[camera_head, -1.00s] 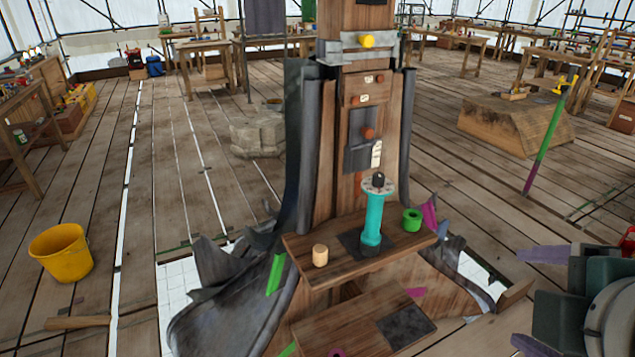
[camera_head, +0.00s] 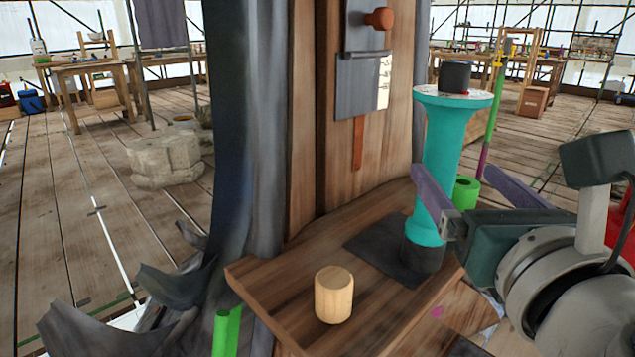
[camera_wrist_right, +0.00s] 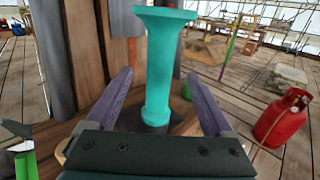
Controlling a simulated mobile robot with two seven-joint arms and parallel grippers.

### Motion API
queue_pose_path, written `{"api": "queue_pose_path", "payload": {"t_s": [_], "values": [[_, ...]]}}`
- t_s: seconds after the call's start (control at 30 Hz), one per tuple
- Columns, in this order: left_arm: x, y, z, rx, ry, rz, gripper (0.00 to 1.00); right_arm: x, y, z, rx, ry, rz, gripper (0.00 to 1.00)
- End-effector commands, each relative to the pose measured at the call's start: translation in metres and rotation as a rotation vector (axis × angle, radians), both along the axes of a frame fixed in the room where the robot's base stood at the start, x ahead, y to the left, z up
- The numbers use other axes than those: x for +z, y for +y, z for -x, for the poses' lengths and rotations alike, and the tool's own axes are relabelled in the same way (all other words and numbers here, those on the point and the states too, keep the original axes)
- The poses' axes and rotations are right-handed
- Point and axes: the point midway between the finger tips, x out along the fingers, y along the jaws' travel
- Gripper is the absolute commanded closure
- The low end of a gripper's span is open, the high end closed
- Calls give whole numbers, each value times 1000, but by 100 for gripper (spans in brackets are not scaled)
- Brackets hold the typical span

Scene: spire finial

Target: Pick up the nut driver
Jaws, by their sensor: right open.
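The nut driver (camera_head: 440,150) appears to be the teal, spool-shaped tool with a flared pale top, a black knob and a black foot. It stands upright on the dark square of the wooden shelf (camera_head: 290,290). My right gripper (camera_head: 455,172) comes in from the right, open, with one purple finger crossing in front of the teal shaft and the other behind it to the right. In the right wrist view the teal shaft (camera_wrist_right: 160,75) stands between the two spread fingers; contact cannot be told. My left gripper is not in view.
A wooden cylinder (camera_head: 334,294) stands on the shelf left of the tool. A green ring-like piece (camera_head: 466,191) is just behind it. The wooden post (camera_head: 390,130) with a grey plate rises behind. A red gas bottle (camera_wrist_right: 283,118) stands on the floor at right.

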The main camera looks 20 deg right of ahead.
Motion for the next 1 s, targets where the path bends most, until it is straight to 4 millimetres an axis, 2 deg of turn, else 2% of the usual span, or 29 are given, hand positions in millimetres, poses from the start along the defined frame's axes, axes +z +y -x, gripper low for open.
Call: {"api": "queue_pose_path", "payload": {"t_s": [0.2,0.43,0.7,1.0], "values": [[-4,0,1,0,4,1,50,1,-11,-30,1,-3,16,13],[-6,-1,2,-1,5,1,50,1,-18,-51,1,-2,11,13],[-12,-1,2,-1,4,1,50,2,-31,-88,0,-2,11,13],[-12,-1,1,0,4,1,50,3,-32,-93,2,0,9,14]]}}
